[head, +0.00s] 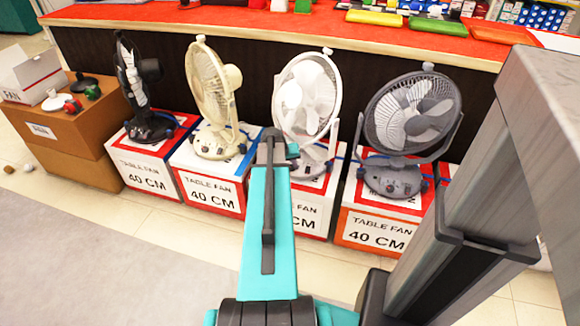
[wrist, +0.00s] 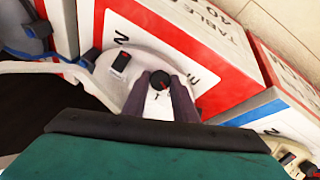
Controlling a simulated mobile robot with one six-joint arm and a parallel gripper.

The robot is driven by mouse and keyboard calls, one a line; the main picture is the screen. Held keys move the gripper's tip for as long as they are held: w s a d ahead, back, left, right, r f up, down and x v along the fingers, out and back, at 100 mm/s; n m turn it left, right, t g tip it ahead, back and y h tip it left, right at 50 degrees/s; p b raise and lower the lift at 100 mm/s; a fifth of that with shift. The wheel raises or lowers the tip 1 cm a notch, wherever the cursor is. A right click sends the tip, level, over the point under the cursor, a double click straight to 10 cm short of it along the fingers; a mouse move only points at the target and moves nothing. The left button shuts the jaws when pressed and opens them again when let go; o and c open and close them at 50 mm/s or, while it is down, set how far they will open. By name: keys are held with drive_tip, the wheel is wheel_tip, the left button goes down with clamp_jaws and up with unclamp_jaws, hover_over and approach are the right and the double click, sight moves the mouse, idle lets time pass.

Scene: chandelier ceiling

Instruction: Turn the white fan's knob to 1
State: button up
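The white fan (head: 307,98) stands upright on a white and red box, third from the left in the head view. My teal arm covers part of its base there. In the wrist view, the fan's light base (wrist: 132,76) carries a black round knob (wrist: 160,80) and a dark rocker switch (wrist: 120,62). My gripper (wrist: 162,77) has its two dark fingers apart, one on each side of the knob. Whether they touch it is unclear. Small marks lie around the knob; its setting is too small to read surely.
A grey fan (head: 410,115) stands close on the right, a cream fan (head: 212,85) on the left, and a black fan (head: 135,85) further left. All stand on boxes before a red-topped counter (head: 370,35). The floor (head: 120,255) in front is clear.

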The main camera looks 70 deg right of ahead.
drive_tip(key=shift+s+m, duration=0.1)
drive_tip(key=shift+m, duration=0.3)
drive_tip(key=m+t+p, duration=0.1)
drive_tip(key=m, duration=0.2)
drive_tip(key=shift+s+r, duration=0.1)
drive_tip(key=shift+s, duration=0.05)
drive_tip(key=shift+s+m+t+p, duration=0.1)
drive_tip(key=shift+m+t+p, duration=0.6)
drive_tip(key=shift+m, duration=1.3)
